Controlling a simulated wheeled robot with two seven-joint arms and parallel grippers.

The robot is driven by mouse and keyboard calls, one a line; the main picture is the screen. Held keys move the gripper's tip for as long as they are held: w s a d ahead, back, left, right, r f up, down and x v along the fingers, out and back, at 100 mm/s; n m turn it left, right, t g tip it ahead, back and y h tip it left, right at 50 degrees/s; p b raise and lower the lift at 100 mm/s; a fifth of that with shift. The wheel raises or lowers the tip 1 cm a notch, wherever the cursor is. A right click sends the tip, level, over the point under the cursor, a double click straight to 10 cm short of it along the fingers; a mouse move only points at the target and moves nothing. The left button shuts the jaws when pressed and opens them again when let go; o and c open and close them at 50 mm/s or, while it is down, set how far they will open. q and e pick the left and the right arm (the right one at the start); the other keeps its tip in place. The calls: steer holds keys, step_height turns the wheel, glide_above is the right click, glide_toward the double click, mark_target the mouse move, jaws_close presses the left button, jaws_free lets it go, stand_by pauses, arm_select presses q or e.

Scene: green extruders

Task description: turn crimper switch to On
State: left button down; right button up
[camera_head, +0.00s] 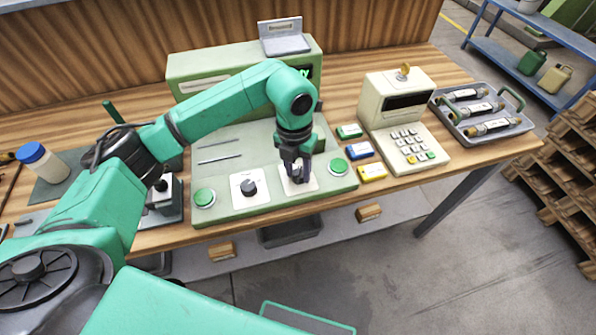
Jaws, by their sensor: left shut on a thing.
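The pale green machine (225,152) stands on the wooden bench, with a sloping front panel. On the panel are two white square plates with dark rotary knobs. The left knob (249,187) is uncovered. The right plate (312,184) lies under my left gripper (297,177), which points down and is shut on that plate's dark knob. The gripper mostly hides this knob, so its setting cannot be read. The plate labels are too small to read, so I cannot tell which knob is marked as the crimper switch. My right gripper is not in view.
Round green buttons (204,198) (338,166) flank the plates. Right of the panel are small green, blue and yellow boxes (372,172), a cream keypad machine (397,104) and a metal tray (512,129) of cylinders. A blue-capped jar (42,162) stands at left.

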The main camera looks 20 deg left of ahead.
mark_target(295, 172)
arm_select(q)
steer(key=shift+w+r, duration=0.1)
steer(key=shift+r, duration=0.05)
steer(key=shift+c, duration=2.3)
jaws_free()
steer(key=shift+r, duration=0.25)
step_height(295, 172, up, 14)
steer(key=b, duration=0.1)
steer(key=shift+a, duration=0.4)
